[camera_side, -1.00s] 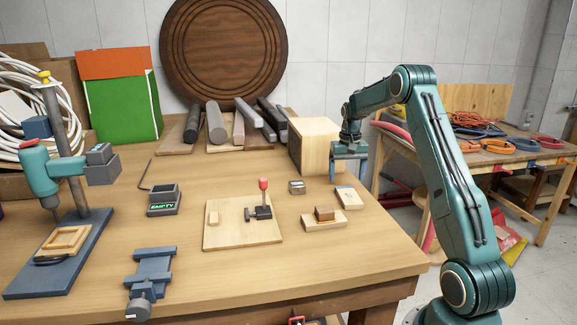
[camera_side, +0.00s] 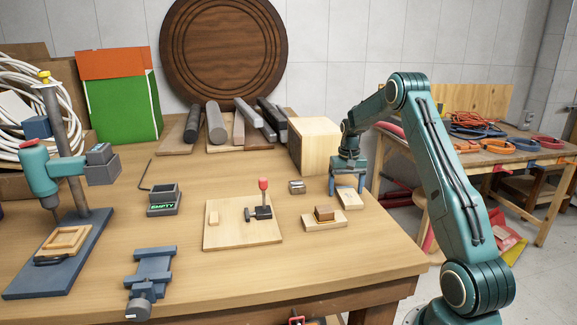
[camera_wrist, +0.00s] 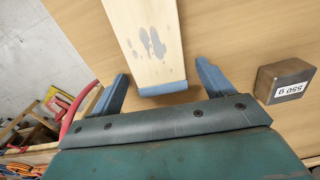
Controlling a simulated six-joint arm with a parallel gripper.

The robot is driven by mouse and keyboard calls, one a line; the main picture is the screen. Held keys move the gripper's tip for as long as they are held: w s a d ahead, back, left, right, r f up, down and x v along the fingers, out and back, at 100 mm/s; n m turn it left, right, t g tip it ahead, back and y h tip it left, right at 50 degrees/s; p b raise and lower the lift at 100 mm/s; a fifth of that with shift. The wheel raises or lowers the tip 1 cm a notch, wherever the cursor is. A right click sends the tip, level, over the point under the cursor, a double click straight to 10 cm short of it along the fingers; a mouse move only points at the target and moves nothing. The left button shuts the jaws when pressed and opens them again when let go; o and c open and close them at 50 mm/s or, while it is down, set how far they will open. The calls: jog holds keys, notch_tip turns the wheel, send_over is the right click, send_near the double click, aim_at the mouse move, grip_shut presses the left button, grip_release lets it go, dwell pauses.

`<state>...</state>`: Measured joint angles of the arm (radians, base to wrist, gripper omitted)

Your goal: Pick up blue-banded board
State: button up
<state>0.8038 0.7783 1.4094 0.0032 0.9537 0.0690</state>
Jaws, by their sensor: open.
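The blue-banded board (camera_side: 350,202) is a small pale wooden piece lying on the bench near its right edge. In the wrist view the board (camera_wrist: 145,40) has grey stains on top and a blue band across its near end. My gripper (camera_side: 346,187) is low over the band end, fingers pointing down. In the wrist view my gripper (camera_wrist: 163,76) is open, with one finger on each side of the board and visible gaps to both. Whether the fingertips touch the bench is unclear.
A metal weight (camera_wrist: 285,80) marked 550 g sits just right of the right finger in the wrist view. A brown block on a pale board (camera_side: 324,221) lies close by. A large wooden box (camera_side: 312,145) stands behind. A clamp fixture (camera_side: 242,232) is to the left.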

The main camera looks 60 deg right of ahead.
aim_at(346, 189)
jog(key=c, duration=1.1)
jog(key=shift+r, duration=0.15)
notch_tip(346, 189, up, 20)
jog(key=shift+f, duration=0.1)
dwell(0.5)
